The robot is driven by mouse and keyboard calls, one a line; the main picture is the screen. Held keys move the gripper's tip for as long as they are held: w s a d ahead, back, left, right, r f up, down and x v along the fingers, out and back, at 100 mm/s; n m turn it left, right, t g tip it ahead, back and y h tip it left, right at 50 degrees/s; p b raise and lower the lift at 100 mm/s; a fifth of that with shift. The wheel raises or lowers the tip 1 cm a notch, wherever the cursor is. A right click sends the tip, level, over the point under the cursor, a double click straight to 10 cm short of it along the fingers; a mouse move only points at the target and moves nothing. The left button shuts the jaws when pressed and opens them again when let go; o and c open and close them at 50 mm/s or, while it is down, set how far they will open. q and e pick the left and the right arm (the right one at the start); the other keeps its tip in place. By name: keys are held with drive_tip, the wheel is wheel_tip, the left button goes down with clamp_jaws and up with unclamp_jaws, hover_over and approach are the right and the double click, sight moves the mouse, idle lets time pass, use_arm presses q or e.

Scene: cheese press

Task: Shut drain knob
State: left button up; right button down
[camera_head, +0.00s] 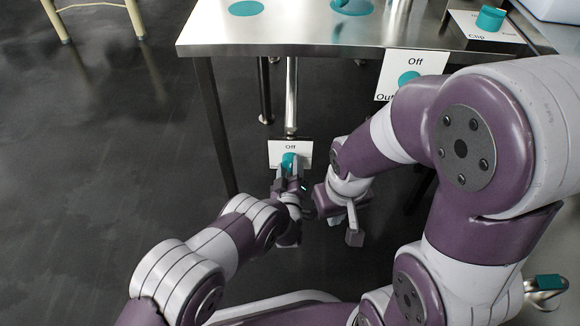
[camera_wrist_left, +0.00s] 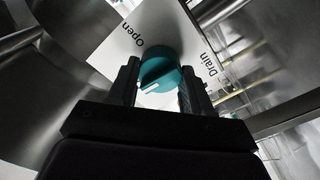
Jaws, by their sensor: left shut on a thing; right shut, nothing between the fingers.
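The drain knob is a round teal knob (camera_head: 289,160) on a small white sign (camera_head: 277,148) below the table. My right gripper (camera_head: 345,222) is shut and empty, just right of my left one.
A steel table (camera_head: 300,35) stands above the drain sign, with dark legs and a vertical pipe (camera_head: 291,95) beneath. Another white sign (camera_head: 432,62) with a teal knob hangs at its front edge, partly behind my right arm.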

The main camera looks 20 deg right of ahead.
use_arm(q)
drive_tip(key=shift+n, duration=0.6)
drive_tip(key=o, duration=1)
drive_tip(key=shift+o, duration=0.2)
use_arm(e)
drive_tip(key=shift+s, duration=0.1)
